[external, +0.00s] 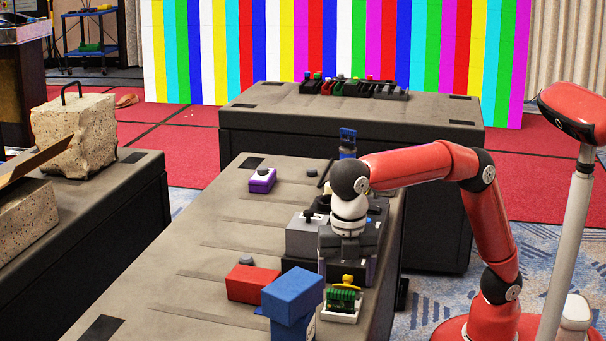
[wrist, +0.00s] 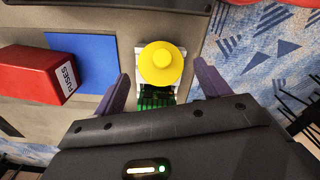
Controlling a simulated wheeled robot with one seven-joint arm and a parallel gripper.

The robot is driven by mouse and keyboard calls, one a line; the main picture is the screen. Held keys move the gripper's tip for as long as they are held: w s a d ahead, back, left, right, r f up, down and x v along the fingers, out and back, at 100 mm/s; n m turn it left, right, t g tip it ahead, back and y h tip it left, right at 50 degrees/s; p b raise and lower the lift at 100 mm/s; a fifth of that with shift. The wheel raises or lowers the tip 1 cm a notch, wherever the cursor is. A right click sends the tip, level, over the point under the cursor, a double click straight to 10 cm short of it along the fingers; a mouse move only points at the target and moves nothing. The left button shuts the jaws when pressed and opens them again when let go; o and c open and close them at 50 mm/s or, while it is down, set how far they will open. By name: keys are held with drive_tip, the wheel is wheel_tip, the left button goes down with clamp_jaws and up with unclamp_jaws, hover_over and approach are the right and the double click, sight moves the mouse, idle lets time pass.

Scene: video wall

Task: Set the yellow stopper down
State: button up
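The yellow stopper (wrist: 162,64) is seen from above in the wrist view, as a round disc with a smaller raised knob. It sits over a green ribbed piece (wrist: 156,98) on a white base (wrist: 141,56). In the external view the yellow stopper (external: 348,280) shows above the green piece (external: 343,298) and white tray (external: 340,315) at the table's near right edge. My gripper (wrist: 163,84) has its two fingers spread, one on each side of the stopper, with gaps between. In the external view my gripper (external: 347,250) is behind the stopper; its fingertips are not clear.
A red box marked FUSES (wrist: 32,74) lies left of the stopper, beside a blue patch (wrist: 85,62). In the external view a tall blue box (external: 292,290) stands close to the tray. A grey box (external: 303,238) and purple box (external: 262,181) are further back. The table's left side is clear.

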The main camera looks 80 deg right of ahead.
drive_tip(key=shift+r+p, duration=1.75)
drive_tip(key=shift+r, duration=4.85)
drive_tip(key=d+m+t, duration=0.2)
drive_tip(key=d+m, duration=0.4)
drive_tip(key=d, duration=0.5)
drive_tip(key=s+d+f+m+t, duration=0.1)
drive_tip(key=s+d+f+m, duration=0.6)
drive_tip(key=d+f, duration=0.2)
drive_tip(key=s+d+f+m+t, duration=0.2)
drive_tip(key=s+d+f+m, duration=0.6)
drive_tip(key=d, duration=0.5)
wheel_tip(320, 180, down, 2)
drive_tip(key=shift+d+f+m+t, duration=0.2)
drive_tip(key=shift+d+m+t, duration=0.05)
drive_tip(key=shift+m+t, duration=0.05)
